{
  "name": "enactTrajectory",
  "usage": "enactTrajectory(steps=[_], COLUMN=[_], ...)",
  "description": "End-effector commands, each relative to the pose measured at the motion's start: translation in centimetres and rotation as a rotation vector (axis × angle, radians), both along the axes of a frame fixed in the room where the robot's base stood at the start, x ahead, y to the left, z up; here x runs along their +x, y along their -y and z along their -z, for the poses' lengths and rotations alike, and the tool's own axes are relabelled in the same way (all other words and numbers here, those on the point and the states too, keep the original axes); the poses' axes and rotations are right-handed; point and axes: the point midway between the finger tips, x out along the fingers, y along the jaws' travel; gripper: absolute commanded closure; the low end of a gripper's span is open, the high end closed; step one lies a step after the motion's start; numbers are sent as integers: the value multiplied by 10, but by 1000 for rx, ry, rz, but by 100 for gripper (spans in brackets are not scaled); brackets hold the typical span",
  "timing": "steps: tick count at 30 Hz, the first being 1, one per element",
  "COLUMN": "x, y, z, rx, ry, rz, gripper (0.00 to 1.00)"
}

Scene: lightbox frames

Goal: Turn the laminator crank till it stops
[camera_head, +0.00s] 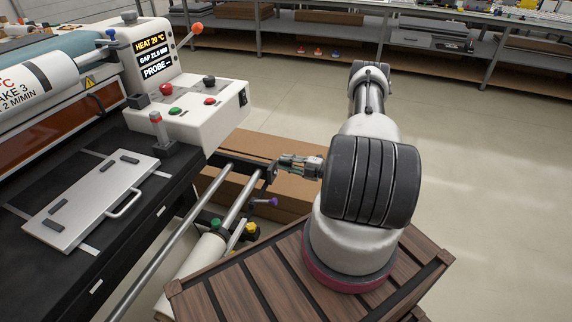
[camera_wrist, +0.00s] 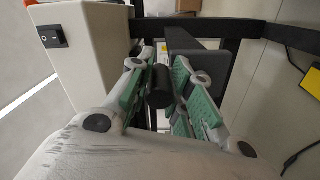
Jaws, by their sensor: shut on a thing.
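The laminator (camera_head: 180,100) stands at the left, with a white control box and a lit display reading heat, gap and probe. My gripper (camera_head: 284,162) reaches left from my arm to the laminator's right end, below the control box. In the wrist view, my gripper (camera_wrist: 163,66) has its green-padded fingers on either side of a black cylindrical crank handle (camera_wrist: 160,90) and is shut on it. In the head view, the fingers mostly hide the handle, and the crank's angle cannot be told.
A lever with a purple knob (camera_head: 268,201) sits just below my gripper. Steel rails (camera_head: 165,250) run past a cardboard box (camera_head: 240,185). A metal plate with a handle (camera_head: 90,203) lies on the black table. Shelves (camera_head: 400,35) line the back; floor at right is clear.

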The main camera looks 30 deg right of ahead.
Motion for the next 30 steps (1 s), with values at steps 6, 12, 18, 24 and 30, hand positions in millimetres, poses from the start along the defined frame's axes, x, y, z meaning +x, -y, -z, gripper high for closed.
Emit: enactTrajectory(steps=[6, 12, 18, 24, 30], x=[1, 1, 1, 1, 1], y=[2, 2, 2, 2, 2], z=[1, 1, 1, 1, 1], rx=[29, 34, 33, 33, 33], ry=[-23, -28, -27, -27, -26], rz=[1, 1, 0, 0, 0], gripper=[100, 100, 100, 58, 58])
